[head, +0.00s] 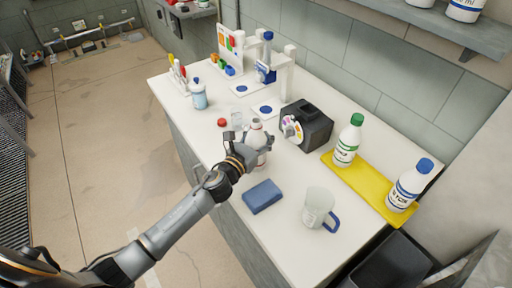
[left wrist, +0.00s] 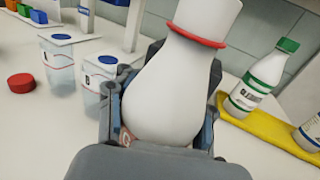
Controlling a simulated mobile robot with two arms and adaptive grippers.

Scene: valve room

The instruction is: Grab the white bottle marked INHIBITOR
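A white bottle with a red ring round its neck (head: 257,133) stands at the front of the white counter. It fills the middle of the left wrist view (left wrist: 180,75), and no INHIBITOR lettering can be read on it. My left gripper (head: 250,150) is around its body. In the left wrist view the fingers (left wrist: 165,120) lie against both sides and look closed on it. The bottle's base is hidden by the gripper, so I cannot tell whether it touches the counter. My right gripper is not in view.
A red cap (head: 222,122) and small clear beakers (left wrist: 60,65) are left of the bottle. A black device (head: 308,128) stands behind it. A blue sponge (head: 262,196) and a mug (head: 318,207) are in front. Green-capped (head: 348,140) and blue-capped (head: 408,187) bottles stand on a yellow mat (head: 363,187).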

